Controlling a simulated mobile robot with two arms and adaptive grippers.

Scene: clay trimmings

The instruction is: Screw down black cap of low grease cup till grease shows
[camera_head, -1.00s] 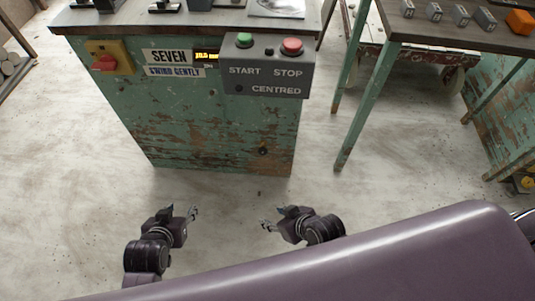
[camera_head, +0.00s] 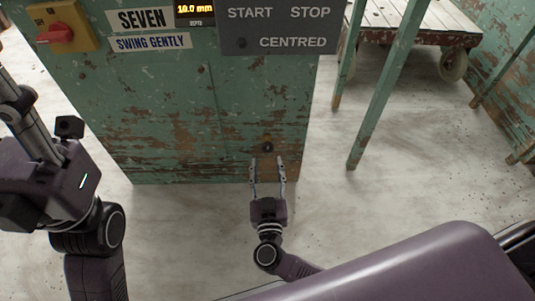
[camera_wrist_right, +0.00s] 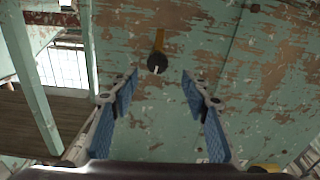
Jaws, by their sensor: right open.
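The low grease cup's black cap (camera_head: 267,147) is small and dark in the head view, low on the green cabinet front. In the right wrist view the black cap (camera_wrist_right: 157,62) has a small pale mark on its lower edge and a brass-coloured stem (camera_wrist_right: 160,40) above it. My right gripper (camera_head: 267,166) is open and empty, pointing at the cap. In the right wrist view its fingers (camera_wrist_right: 160,80) stand apart to either side, just short of the cap. My left gripper (camera_head: 28,118) is raised close to the camera at the left edge; its fingertips are cut off.
The cabinet (camera_head: 180,110) carries a red rotary switch (camera_head: 60,34), a lit display reading 10.0 mm (camera_head: 194,9) and a START/STOP box (camera_head: 278,30). Green table legs (camera_head: 385,95) and a wheeled cart (camera_head: 420,28) stand at right. The floor before the cabinet is clear.

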